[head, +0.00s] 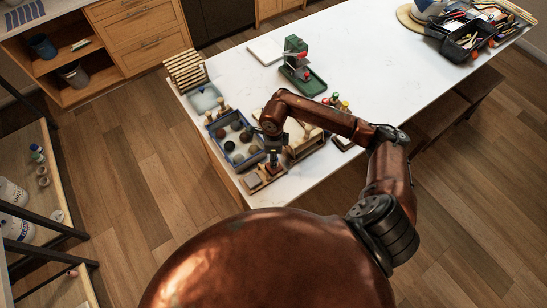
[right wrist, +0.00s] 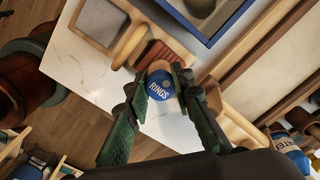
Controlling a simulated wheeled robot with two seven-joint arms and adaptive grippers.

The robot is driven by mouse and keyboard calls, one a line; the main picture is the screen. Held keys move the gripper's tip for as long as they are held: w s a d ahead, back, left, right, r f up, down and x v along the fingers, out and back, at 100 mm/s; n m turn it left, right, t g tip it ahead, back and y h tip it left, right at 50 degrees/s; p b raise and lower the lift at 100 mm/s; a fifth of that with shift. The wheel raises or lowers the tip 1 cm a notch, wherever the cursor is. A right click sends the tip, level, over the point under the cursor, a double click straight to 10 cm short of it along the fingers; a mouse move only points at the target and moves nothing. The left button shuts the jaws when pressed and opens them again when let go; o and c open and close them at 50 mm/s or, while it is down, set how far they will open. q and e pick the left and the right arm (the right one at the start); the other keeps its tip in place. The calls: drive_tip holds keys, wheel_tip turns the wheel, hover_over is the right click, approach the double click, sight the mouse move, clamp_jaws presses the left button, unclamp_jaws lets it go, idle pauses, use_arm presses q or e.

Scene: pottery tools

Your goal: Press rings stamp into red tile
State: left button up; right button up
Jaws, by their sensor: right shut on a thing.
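My right gripper (head: 272,156) is shut on the rings stamp; its two green fingers (right wrist: 160,92) hold it from both sides in the right wrist view. The stamp (right wrist: 159,86) has a blue top marked RINGS and a tan wooden part at its far side. The red tile (right wrist: 167,57) is just beyond the stamp, partly hidden by it, in a wooden holder (right wrist: 131,43). I cannot tell whether the stamp touches the tile. A grey tile (right wrist: 101,22) sits in the same holder, which shows at the table's near corner in the head view (head: 262,186). My left gripper is not in view.
A blue tray (head: 231,122) with several round lumps lies beside the holder. A wooden rack (head: 306,144) stands to its right, with another blue stamp (right wrist: 290,148) nearby. A green press (head: 303,77) stands farther back. The table's middle is clear.

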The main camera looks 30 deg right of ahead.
drive_tip(key=shift+f+b, duration=0.7)
idle(0.6)
drive_tip(key=shift+r, duration=0.15)
idle(0.4)
drive_tip(key=shift+r+p, duration=1.2)
drive_tip(key=shift+r, duration=1.7)
